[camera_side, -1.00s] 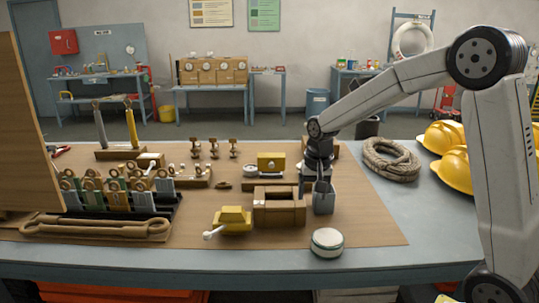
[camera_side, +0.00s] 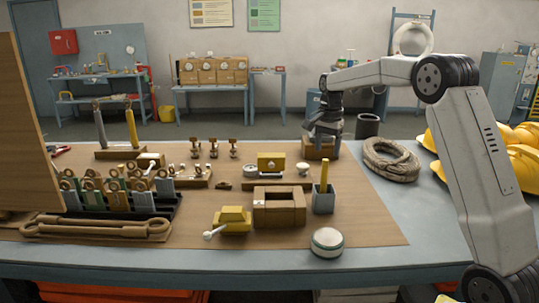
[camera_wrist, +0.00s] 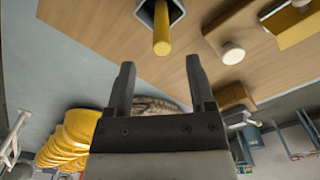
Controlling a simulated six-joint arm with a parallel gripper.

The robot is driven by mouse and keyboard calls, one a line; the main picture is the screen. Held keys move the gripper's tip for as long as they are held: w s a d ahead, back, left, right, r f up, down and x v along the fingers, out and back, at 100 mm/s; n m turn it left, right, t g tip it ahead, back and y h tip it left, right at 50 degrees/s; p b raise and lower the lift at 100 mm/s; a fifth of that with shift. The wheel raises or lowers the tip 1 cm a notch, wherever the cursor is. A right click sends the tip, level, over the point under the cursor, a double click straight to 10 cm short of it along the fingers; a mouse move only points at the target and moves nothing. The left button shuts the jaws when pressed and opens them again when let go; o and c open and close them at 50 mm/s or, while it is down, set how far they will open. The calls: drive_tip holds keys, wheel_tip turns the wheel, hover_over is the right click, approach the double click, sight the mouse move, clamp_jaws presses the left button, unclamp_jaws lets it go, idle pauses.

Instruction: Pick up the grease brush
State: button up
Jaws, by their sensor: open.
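The grease brush appears to be the yellow handle (camera_side: 323,172) standing upright in a small grey cup (camera_side: 323,202) at the right of the brown mat; its lower end is hidden in the cup. In the wrist view the yellow handle (camera_wrist: 161,34) points towards the camera, with the cup (camera_wrist: 172,8) at the top edge. My gripper (camera_side: 323,138) is open and empty, behind and above the cup in the side view. In the wrist view the handle lies beyond the fingertips (camera_wrist: 159,68), roughly in line with the gap between them, and touches neither.
A wooden box (camera_side: 279,221) stands just left of the cup, and a round tin (camera_side: 326,243) is in front. A rope coil (camera_side: 391,160) and yellow helmets (camera_side: 508,158) lie to the right. A wooden block (camera_side: 314,151) is close to my gripper.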

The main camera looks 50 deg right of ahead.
sight(325, 170)
drive_tip(key=shift+f, duration=1.3)
drive_tip(key=shift+f, duration=0.1)
drive_tip(key=shift+w+f, duration=0.1)
drive_tip(key=shift+f, duration=2.4)
drive_tip(key=shift+c, duration=0.2)
clamp_jaws()
